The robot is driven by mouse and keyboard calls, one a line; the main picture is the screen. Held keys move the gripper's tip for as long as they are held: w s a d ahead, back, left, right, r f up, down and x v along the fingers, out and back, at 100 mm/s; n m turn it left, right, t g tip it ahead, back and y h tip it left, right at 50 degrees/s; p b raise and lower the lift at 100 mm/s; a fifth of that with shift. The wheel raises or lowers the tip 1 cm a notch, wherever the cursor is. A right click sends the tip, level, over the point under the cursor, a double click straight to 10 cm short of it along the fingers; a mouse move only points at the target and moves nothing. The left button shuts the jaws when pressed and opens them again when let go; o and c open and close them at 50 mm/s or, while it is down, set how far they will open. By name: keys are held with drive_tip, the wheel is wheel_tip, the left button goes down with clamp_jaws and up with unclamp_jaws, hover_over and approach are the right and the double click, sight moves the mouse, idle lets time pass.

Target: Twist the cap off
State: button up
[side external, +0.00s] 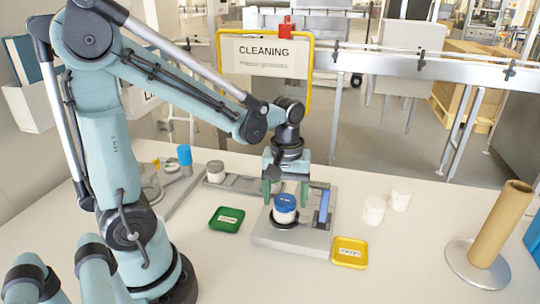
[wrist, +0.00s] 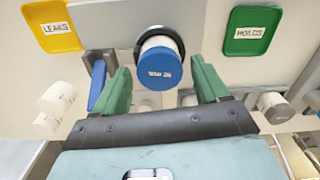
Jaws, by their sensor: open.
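A white jar (side external: 284,214) with a blue cap (side external: 285,202) stands upright in a dark ring on a grey fixture (side external: 290,238). In the wrist view the blue cap (wrist: 160,70) faces the camera, with the white jar (wrist: 158,42) behind it. My gripper (side external: 286,190) points down above the jar, its green fingers open. In the wrist view the gripper (wrist: 163,72) has one finger on each side of the cap, with gaps between. The cap is on the jar.
A green tray (side external: 227,219) lies left of the fixture and a yellow tray (side external: 350,252) right of it. A blue upright piece (side external: 324,205) stands on the fixture. Two white jars (side external: 374,210) and a cardboard tube (side external: 499,224) stand to the right. A grey-capped jar (side external: 215,171) stands behind left.

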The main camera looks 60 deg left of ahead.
drive_tip(key=c, duration=1)
drive_tip(key=shift+r, duration=0.1)
drive_tip(key=shift+r, duration=0.1)
drive_tip(key=c, duration=0.3)
drive_tip(key=shift+f, duration=0.25)
